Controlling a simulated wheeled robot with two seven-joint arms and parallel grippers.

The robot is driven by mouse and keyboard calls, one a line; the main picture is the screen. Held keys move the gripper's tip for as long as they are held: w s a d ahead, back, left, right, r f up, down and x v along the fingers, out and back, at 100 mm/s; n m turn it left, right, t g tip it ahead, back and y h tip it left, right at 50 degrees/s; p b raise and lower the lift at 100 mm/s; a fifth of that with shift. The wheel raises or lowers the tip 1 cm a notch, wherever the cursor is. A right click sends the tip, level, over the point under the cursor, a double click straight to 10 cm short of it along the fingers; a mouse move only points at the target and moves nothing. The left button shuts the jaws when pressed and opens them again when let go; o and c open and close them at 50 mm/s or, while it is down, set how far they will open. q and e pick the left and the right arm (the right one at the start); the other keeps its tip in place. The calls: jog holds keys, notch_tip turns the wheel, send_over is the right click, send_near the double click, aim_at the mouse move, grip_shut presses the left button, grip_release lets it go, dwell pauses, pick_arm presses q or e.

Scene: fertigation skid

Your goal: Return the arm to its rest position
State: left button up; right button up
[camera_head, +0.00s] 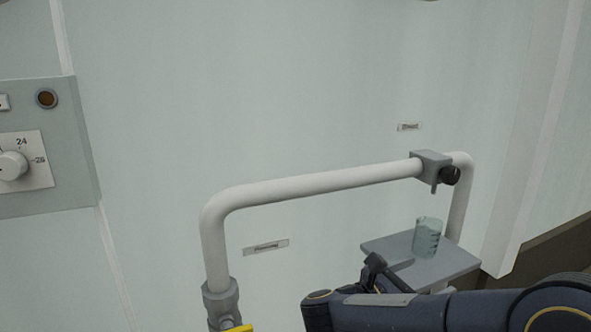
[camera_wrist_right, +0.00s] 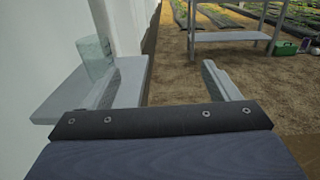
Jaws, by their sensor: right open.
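My right arm (camera_head: 430,310) reaches in from the lower right of the head view. Its gripper (camera_head: 378,272) is in front of the small grey shelf (camera_head: 450,264). In the right wrist view the two fingers of this gripper (camera_wrist_right: 168,82) stand wide apart with nothing between them. A clear beaker (camera_head: 427,237) stands upright on the shelf; it also shows in the right wrist view (camera_wrist_right: 95,58), left of the left finger. My left gripper is not in view.
A white pipe loop (camera_head: 320,183) with a grey clamp (camera_head: 430,163) stands before the pale wall. A control box (camera_head: 45,150) with a dial is at left. The right wrist view shows open ground and a grey bench (camera_wrist_right: 230,37) farther off.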

jog(key=w+d+r+n+t+y, duration=0.1)
jog(key=w+r+n+t+y, duration=0.4)
jog(key=n+t+y, duration=0.7)
jog(key=s+a+f+n+g+y, duration=0.2)
jog(key=s+f+n+g+y, duration=0.4)
jog(key=s+n, duration=1.05)
jog(key=s+a+f+n+g+y, duration=0.2)
jog(key=s+f+n+g, duration=0.8)
jog(key=n, duration=0.9)
pick_arm(q)
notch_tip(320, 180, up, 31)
jog(key=p, duration=3)
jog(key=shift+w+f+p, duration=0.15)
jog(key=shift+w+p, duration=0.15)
jog(key=shift+p, duration=0.1)
pick_arm(e)
notch_tip(320, 180, up, 30)
jog(key=s+t, duration=0.2)
jog(key=shift+d+f, duration=0.15)
jog(key=shift+f, duration=0.05)
jog(key=shift+s, duration=0.1)
